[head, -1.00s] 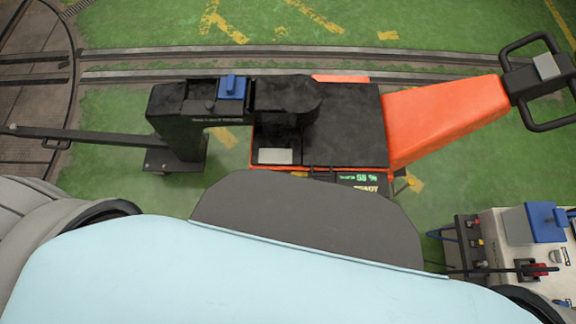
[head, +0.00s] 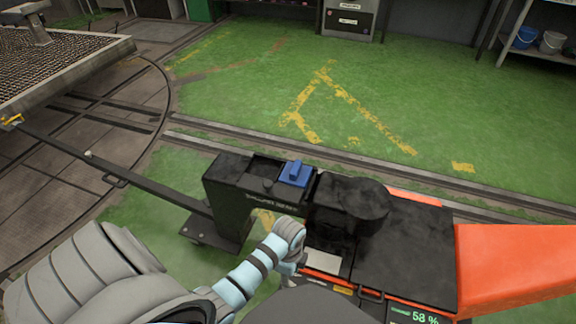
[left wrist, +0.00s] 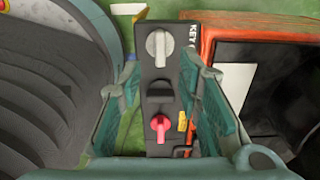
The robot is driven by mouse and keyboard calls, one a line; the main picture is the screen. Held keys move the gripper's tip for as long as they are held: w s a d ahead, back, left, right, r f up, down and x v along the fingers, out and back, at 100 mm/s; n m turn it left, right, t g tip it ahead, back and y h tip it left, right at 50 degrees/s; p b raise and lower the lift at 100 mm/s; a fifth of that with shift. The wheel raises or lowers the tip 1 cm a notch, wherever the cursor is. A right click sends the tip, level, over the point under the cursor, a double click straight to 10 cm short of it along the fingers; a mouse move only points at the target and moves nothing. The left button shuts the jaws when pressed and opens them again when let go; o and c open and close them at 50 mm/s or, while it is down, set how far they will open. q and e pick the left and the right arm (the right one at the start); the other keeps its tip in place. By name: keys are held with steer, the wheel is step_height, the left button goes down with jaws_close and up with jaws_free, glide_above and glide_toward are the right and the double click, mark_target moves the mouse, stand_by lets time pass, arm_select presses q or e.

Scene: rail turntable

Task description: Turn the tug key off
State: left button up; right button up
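The tug (head: 415,250) is black and orange and stands in the lower right of the head view. My left gripper (head: 297,258) is at its near side, beside the black column; its fingers are not clear there. In the left wrist view, the left gripper (left wrist: 166,88) is open, with a teal finger on each side of a narrow dark panel (left wrist: 157,72). The panel carries a pale grey knob (left wrist: 159,48) at the top, beside the printed word KEY, and a pinkish-red knob (left wrist: 160,127) lower down. Neither finger visibly grips a knob. My right gripper is out of view.
A blue block (head: 295,173) sits on the tug's black column. A long dark bar (head: 140,184) runs from the tug to the turntable (head: 90,125) at left. Rails (head: 370,165) cross behind the tug. Open green floor lies beyond.

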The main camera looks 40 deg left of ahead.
arm_select(q)
step_height(320, 180, down, 7)
steer(key=b, duration=0.3)
steer(key=shift+f, duration=0.15)
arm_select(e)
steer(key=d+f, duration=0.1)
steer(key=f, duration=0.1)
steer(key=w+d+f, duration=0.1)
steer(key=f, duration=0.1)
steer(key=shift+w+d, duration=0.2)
arm_select(q)
jaws_close()
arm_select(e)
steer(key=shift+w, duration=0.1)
